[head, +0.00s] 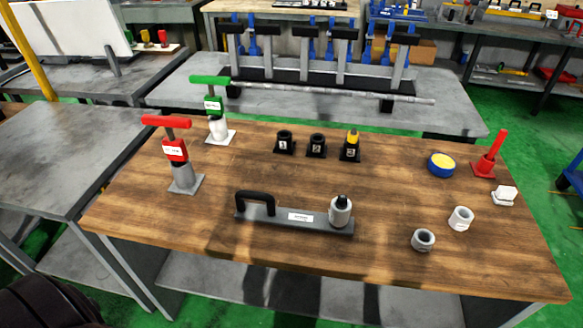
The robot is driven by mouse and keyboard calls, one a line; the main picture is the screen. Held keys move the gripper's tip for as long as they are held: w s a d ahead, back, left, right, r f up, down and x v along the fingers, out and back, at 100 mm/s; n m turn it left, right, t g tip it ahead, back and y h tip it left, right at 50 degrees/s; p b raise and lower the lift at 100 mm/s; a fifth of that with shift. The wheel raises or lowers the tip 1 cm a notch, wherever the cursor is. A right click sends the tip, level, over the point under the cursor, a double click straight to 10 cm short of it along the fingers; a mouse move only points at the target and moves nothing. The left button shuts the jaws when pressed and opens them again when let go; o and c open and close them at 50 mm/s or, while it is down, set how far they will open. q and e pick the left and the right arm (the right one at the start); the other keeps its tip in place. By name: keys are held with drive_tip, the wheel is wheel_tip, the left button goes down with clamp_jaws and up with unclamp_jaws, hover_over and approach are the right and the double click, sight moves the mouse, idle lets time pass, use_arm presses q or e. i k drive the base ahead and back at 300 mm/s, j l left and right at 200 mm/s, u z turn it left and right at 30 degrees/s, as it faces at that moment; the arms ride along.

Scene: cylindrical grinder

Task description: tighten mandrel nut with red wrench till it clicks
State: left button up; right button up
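A red T-handled wrench (175,150) with a white label stands upright in a grey holder (186,181) at the left of the wooden table. A grey bar (290,216) with a black handle and a white label lies at the front middle. On its right end stands a pale grey cylindrical piece (340,212) with a dark top, which looks like the mandrel and nut. I cannot tell how far the nut is turned. Two loose grey ring-like pieces (461,218) and (423,240) lie to its right. Neither gripper is in view.
A green T-handled wrench (212,104) stands behind the red one. Black numbered holders (316,148) stand at the back middle, the right one with a yellow-topped piece. A blue-yellow disc (441,164), a red upright piece (489,158) and a white block (505,195) stand right. The table's left front is clear.

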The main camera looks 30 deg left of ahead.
sight(175, 148)
drive_tip(key=j+u, duration=0.1)
drive_tip(key=u, duration=0.65)
drive_tip(key=j+u, duration=0.15)
drive_tip(key=u, duration=0.65)
drive_tip(key=z, duration=1.35)
drive_tip(key=j+u, duration=0.1)
drive_tip(key=u, duration=1.25)
